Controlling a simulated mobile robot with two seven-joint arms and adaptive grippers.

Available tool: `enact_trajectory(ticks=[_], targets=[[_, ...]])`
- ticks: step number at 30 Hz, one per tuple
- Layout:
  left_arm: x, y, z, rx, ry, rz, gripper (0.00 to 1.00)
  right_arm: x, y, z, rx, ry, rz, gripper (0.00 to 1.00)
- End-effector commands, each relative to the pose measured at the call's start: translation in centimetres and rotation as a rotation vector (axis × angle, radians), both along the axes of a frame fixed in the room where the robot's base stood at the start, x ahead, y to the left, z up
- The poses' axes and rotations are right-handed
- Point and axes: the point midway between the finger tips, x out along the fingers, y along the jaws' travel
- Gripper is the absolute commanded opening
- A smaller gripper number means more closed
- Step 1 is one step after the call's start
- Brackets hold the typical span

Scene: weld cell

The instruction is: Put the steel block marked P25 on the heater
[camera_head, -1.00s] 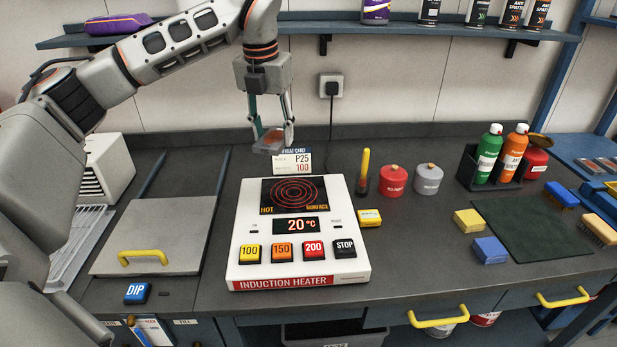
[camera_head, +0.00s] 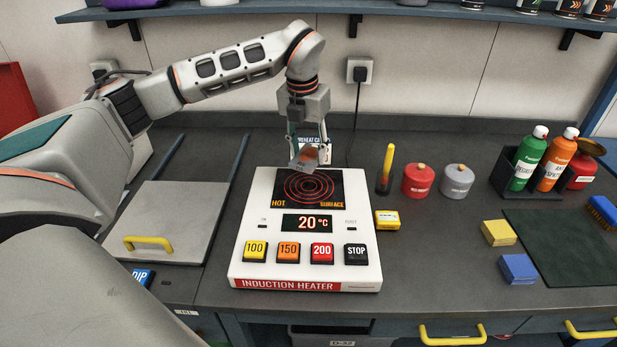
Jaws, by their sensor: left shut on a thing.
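The induction heater (camera_head: 256,228) is a white box with a black hot surface (camera_head: 285,201) marked with red rings, and its display reads 20 °C. My left gripper (camera_head: 308,155) is shut on a small grey steel block (camera_head: 306,158). It holds the block just above the back edge of the hot surface; I cannot tell whether they touch. The block's marking is too small to read. A preheat card (camera_head: 316,141) stands behind the heater, partly hidden by the gripper. My right gripper is not in view.
Right of the heater are a yellow marker (camera_head: 386,170), a red can (camera_head: 418,181), a grey can (camera_head: 456,181) and a small yellow box (camera_head: 386,220). The hot surface is bare.

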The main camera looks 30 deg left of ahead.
Motion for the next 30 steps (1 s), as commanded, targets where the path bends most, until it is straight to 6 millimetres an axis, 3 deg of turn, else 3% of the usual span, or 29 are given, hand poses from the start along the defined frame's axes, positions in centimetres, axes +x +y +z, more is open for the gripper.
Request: enact_trajectory(ticks=[7, 14, 22, 30], targets=[[0.1, 0.0, -4.0, -0.001, -0.003, 0.000, 0.00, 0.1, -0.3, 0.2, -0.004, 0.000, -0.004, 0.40], [0.1, 0.0, -5.3, -0.001, -0.004, -0.001, 0.00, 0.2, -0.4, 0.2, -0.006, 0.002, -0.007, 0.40], [0.1, -0.1, -8.3, -0.001, -0.003, 0.000, 0.00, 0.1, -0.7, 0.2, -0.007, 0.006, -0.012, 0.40], [0.1, 0.0, -8.7, -0.001, -0.005, 0.000, 0.00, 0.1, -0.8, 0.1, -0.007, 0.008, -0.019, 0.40]])
